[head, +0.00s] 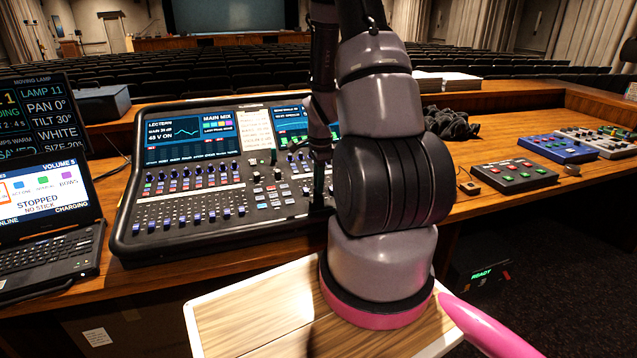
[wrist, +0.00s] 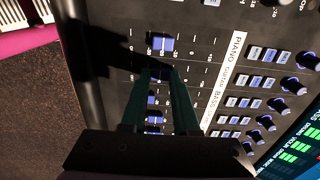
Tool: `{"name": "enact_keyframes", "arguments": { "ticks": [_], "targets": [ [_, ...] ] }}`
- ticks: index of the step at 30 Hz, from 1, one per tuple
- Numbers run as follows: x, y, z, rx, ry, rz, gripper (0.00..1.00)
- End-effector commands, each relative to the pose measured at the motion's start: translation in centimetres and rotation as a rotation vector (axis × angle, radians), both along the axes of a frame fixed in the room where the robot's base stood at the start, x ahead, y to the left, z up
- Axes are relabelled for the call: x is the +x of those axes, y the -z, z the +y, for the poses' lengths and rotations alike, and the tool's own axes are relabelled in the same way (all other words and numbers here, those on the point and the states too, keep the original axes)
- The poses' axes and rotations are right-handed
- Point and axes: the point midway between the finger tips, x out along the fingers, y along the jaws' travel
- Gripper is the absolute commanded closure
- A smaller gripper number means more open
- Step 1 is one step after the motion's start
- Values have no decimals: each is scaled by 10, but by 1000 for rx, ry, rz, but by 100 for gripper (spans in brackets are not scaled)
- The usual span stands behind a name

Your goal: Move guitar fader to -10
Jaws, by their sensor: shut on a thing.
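The mixing desk (head: 135,228) is a black console with screens, knobs and rows of faders. In the wrist view my gripper (wrist: 161,73) reaches down to the fader panel, its two green fingers shut on a fader cap in the row beside the Guitar label, which I take for the guitar fader. The cap is mostly hidden between the fingertips. The white label strip (wrist: 222,75) reads Piano, Guitar, Bass. A blue fader cap (wrist: 160,44) sits one row above, apart from the fingers. The scale numbers are too small to read surely. In the head view the fingertips show as a dark shape (head: 319,195) over the desk.
Other blue fader caps (wrist: 153,119) lie close below, partly behind the fingers. A laptop (head: 50,215) stands left of the desk. A red-buttoned box (head: 510,176) and a blue box (head: 562,148) stand on the right. My arm hides the desk's right part.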

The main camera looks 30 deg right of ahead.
Motion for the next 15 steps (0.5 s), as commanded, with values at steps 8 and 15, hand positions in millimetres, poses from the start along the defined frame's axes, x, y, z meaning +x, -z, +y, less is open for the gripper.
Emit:
{"name": "enact_keyframes", "arguments": {
  "ticks": [8, 15],
  "targets": [
    [0, 0, 0, 0, 0, -1, 100],
    [5, -1, -1, -1, -1, -1, 100]
  ]
}}
